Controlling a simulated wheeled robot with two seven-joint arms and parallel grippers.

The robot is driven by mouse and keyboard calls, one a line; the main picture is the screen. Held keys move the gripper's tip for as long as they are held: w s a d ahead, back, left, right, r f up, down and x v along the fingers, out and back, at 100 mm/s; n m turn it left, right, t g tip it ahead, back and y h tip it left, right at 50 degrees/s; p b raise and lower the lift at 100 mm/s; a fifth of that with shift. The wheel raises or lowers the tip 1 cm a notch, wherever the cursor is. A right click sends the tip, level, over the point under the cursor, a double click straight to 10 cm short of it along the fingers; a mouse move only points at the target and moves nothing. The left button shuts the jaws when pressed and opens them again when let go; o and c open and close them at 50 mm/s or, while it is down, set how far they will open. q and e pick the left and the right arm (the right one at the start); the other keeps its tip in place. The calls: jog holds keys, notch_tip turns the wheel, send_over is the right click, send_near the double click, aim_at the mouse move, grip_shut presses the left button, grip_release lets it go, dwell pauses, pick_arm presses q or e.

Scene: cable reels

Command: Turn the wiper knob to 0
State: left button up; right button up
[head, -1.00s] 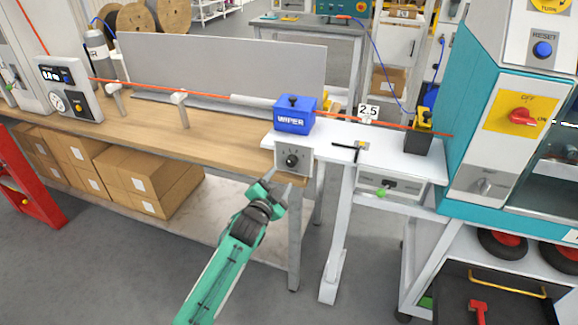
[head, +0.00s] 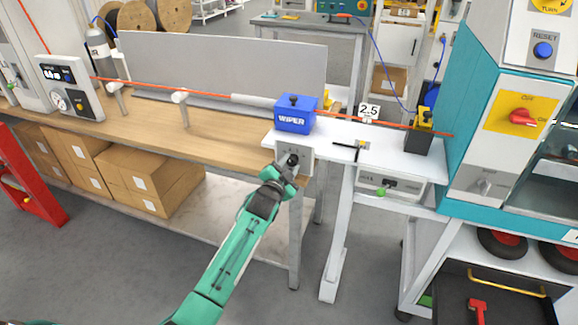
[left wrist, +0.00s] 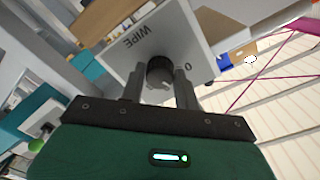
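The wiper knob (left wrist: 159,70) is a dark round knob on a light grey square panel (left wrist: 122,62) marked WIPE and 0. In the head view the panel (head: 307,160) hangs at the front edge of the white table, below the blue WIPER box (head: 293,117). My left gripper (left wrist: 159,78) is open, with one finger on each side of the knob and a gap visible at least on one side. In the head view the left gripper (head: 287,164) is right at the panel and mostly hides the knob. My right gripper is not in view.
An orange cable (head: 205,94) runs over the wooden bench (head: 150,122) and through the blue box. A white table with a small green-knobbed panel (head: 388,189) stands to the right, then a teal machine (head: 470,130). Cardboard boxes (head: 150,183) lie under the bench.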

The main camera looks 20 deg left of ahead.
pick_arm(q)
jog(key=c, duration=0.5)
jog(key=shift+o, duration=0.2)
jog(key=shift+n, duration=0.7)
jog(key=n+p, duration=0.1)
jog(key=n, duration=0.2)
jog(key=shift+n, duration=0.4)
jog(key=shift+f+n+p, duration=0.1)
jog(key=shift+n+p, duration=0.4)
jog(key=shift+n, duration=1)
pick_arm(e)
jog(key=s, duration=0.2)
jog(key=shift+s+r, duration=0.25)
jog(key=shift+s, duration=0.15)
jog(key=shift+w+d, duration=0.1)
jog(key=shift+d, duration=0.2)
